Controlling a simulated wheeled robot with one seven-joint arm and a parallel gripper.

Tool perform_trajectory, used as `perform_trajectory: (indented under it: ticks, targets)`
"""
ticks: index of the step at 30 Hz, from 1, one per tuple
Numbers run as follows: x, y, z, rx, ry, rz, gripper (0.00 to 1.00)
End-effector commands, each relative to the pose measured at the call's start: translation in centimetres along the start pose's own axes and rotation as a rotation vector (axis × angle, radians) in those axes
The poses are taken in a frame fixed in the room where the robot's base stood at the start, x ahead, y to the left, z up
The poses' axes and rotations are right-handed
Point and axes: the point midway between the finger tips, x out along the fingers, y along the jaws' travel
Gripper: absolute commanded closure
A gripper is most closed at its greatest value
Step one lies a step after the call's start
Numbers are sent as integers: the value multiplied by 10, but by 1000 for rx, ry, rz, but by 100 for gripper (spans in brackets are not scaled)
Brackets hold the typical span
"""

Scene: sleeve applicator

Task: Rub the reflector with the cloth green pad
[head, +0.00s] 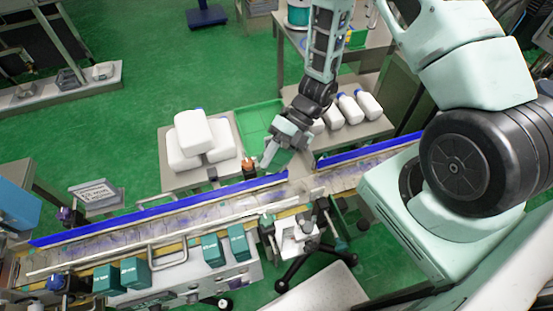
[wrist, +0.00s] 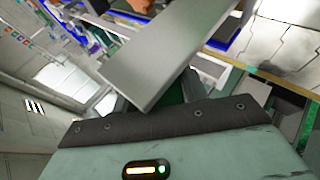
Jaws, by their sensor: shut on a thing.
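My gripper (head: 270,154) is at the conveyor's far edge, pointing down, beside a small orange and black sensor unit (head: 248,166). In the wrist view a broad grey finger (wrist: 165,60) crosses the picture and hides most of what is between the jaws. A dark green patch, which looks like part of the green cloth pad (wrist: 172,97), shows behind that finger. The gripper is shut on it. I cannot pick out the reflector with certainty in either view. Whether the pad touches anything is hidden.
A conveyor with a blue side rail (head: 160,209) runs across the head view. Green boxes (head: 213,250) line its near side. White jugs (head: 192,130) stand on a table behind it, beside a green tray (head: 262,118). More white bottles (head: 350,110) stand to the right.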

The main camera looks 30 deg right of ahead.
Motion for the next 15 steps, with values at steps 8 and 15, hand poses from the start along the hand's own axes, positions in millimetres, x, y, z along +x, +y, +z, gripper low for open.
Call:
perform_trajectory:
  ticks: [8, 15]
  targets:
    - [-10, -9, -4, 1, -1, 0, 75]
    - [-23, -24, -10, 1, -1, -1, 75]
